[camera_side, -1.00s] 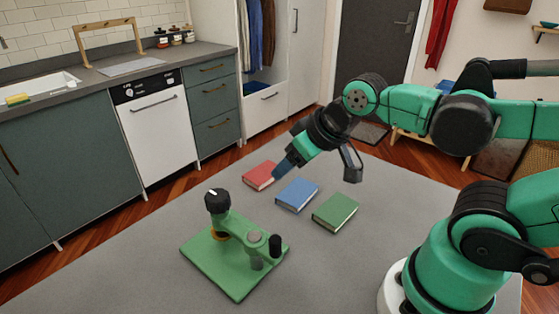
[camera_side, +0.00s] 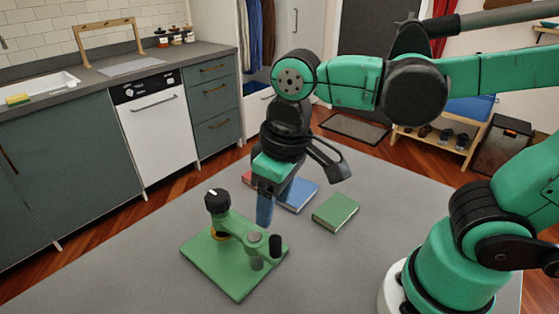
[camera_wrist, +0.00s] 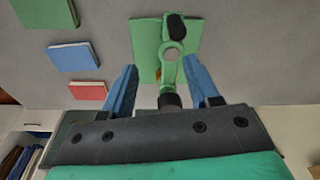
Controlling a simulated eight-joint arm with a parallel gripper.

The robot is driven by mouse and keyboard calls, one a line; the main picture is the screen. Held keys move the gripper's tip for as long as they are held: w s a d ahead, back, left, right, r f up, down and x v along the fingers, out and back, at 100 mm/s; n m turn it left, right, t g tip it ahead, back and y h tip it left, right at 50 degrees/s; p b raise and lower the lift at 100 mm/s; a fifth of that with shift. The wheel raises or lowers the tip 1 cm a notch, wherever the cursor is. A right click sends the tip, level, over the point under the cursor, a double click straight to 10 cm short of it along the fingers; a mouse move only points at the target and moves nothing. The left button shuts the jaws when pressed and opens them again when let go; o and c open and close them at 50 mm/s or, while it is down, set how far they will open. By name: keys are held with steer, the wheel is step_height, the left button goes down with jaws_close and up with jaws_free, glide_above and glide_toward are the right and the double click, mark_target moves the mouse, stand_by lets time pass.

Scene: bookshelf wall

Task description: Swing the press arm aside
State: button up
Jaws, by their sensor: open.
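The press is a green base plate (camera_side: 212,275) with a green press arm (camera_side: 238,230) across it. In the wrist view my gripper's blue fingers (camera_wrist: 165,88) are spread wide and empty. The press arm (camera_wrist: 170,62) lies between them in that picture, with its handle (camera_wrist: 176,27) farther off.
A red book (camera_wrist: 88,91), a blue book (camera_side: 299,194) and a green book (camera_side: 335,212) lie on the grey table (camera_side: 360,250) behind the press. In the side view, the red book is mostly hidden by my gripper. The table's front left is clear.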

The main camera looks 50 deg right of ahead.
mark_target(274, 239)
steer(key=shift+s+a+r+n+g+h, duration=0.1)
steer(key=shift+s+a+n+g+h, duration=0.2)
steer(key=shift+s+a+g, duration=0.6)
steer(key=shift+w+f, duration=0.1)
steer(key=shift+f, duration=2.6)
jaws_close()
steer(key=shift+a, duration=0.1)
